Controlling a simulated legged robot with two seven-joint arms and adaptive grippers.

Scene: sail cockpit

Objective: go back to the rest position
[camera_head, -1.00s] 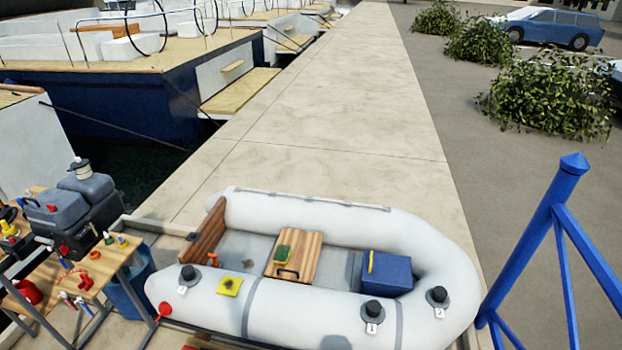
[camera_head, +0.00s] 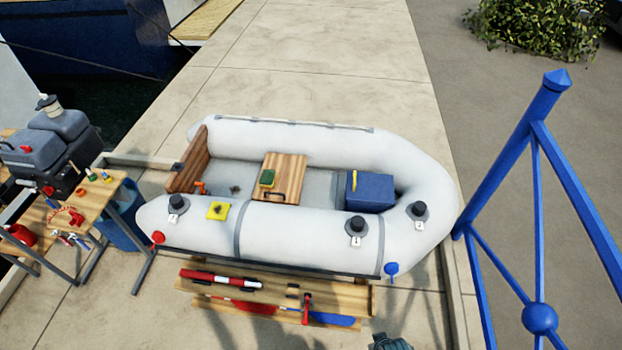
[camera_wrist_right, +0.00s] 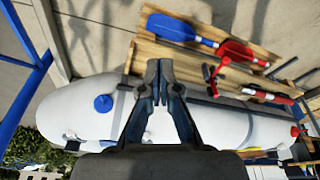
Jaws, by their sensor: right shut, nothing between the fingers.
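My right gripper (camera_wrist_right: 160,82) shows in the right wrist view with its two fingers together and nothing between them. Behind it in that view lie the white inflatable dinghy (camera_wrist_right: 75,110) and the wooden bench with paddles. In the head view, a dark grey piece at the bottom edge looks like part of my right arm; its fingers cannot be made out there. My left gripper is in neither view. The dinghy (camera_head: 300,222) stands in the middle of the head view, apart from that dark piece.
A low wooden bench (camera_head: 358,298) in front of the dinghy holds a red-and-white cylinder (camera_head: 220,279) and red and blue paddles (camera_head: 332,319). A worktable (camera_head: 88,200) with tools and an outboard motor (camera_head: 55,150) stand left. A blue railing (camera_head: 505,160) rises right. Paving beyond the dinghy is clear.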

